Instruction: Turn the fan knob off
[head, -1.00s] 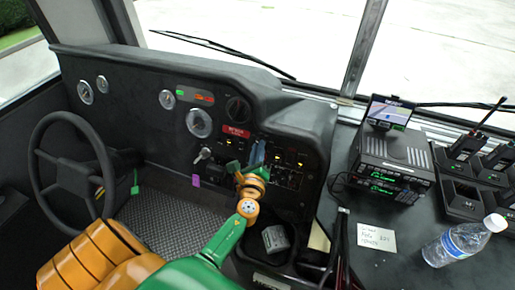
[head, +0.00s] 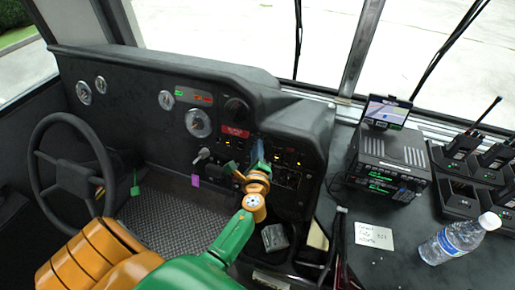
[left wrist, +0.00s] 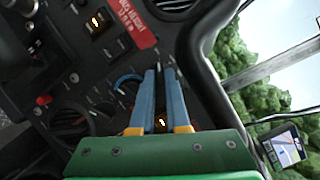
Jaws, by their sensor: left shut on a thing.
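My left gripper (head: 257,150) reaches the switch panel (head: 288,178) right of the steering wheel. In the left wrist view its two blue fingers (left wrist: 159,72) are nearly parallel and close together, pointing at the panel. They are shut on a small control, which I take to be the fan knob; the fingers mostly hide it and its setting cannot be read. A curved blue marking (left wrist: 124,79) shows on the panel just left of the fingertips. My right gripper is in neither view.
The steering wheel (head: 72,165) is at left. A red label (head: 235,131) and a round black dial (head: 237,109) sit above the gripper. A radio stack (head: 388,160), handheld radios (head: 463,144), a note (head: 374,236) and a water bottle (head: 458,238) are at right.

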